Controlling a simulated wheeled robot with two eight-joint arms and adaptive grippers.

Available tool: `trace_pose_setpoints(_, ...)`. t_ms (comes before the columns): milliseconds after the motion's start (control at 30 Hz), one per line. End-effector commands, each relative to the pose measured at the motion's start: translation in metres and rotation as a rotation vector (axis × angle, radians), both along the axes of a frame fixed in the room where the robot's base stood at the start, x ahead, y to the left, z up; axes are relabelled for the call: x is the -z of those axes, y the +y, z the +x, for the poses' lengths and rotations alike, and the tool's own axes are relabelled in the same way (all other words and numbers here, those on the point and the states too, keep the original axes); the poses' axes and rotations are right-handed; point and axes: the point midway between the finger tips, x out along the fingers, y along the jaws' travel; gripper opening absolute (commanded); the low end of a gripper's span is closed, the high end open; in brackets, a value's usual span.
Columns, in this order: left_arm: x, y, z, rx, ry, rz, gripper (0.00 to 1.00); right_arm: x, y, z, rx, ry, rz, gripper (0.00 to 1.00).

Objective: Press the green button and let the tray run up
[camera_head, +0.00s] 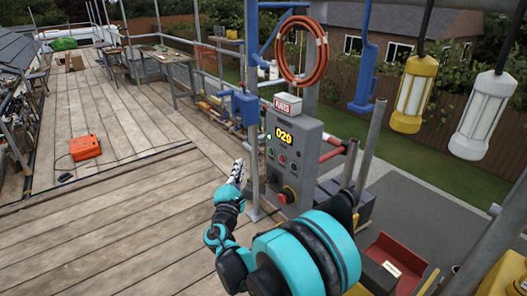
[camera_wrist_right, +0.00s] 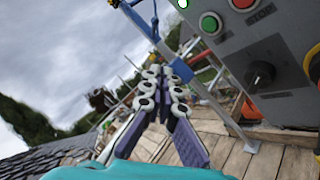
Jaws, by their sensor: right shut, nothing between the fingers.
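The grey control box (camera_head: 292,150) stands on a post and shows a lit display (camera_head: 284,134) reading 020. Its green button (camera_wrist_right: 210,23) shows at the top of the right wrist view, below a lit green lamp (camera_wrist_right: 183,3) and left of a red button (camera_wrist_right: 243,4). My right gripper (camera_head: 237,170) is shut and empty, left of the box's face and apart from it. In the wrist view its fingers (camera_wrist_right: 162,75) point past the box, left of and below the green button. My left gripper is out of view. I cannot tell which thing is the tray.
A black knob (camera_wrist_right: 260,76) and a red knob (camera_head: 286,196) sit low on the box. A metal post stands close beside it. A red open container (camera_head: 398,262) is at lower right. Yellow (camera_head: 414,92) and white (camera_head: 481,115) lamps hang right. The deck's middle is mostly clear.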

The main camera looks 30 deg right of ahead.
Motion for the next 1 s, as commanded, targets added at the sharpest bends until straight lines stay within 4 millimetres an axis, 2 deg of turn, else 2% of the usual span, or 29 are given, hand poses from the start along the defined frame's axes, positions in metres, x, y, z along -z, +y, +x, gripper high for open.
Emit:
trace_pose_setpoints(200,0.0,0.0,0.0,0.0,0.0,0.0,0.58,0.0,-0.001,0.0,0.001,0.0,0.002,0.0)
trace_pose_setpoints(367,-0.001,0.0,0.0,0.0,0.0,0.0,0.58,0.0,-0.011,0.0,0.003,-0.001,0.001,0.0)
trace_pose_setpoints(800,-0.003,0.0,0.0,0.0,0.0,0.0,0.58,0.0,-0.07,0.005,0.004,-0.001,0.003,0.0)
trace_pose_setpoints(1000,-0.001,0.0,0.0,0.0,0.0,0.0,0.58,0.0,-0.085,0.006,0.003,-0.001,0.003,0.0)
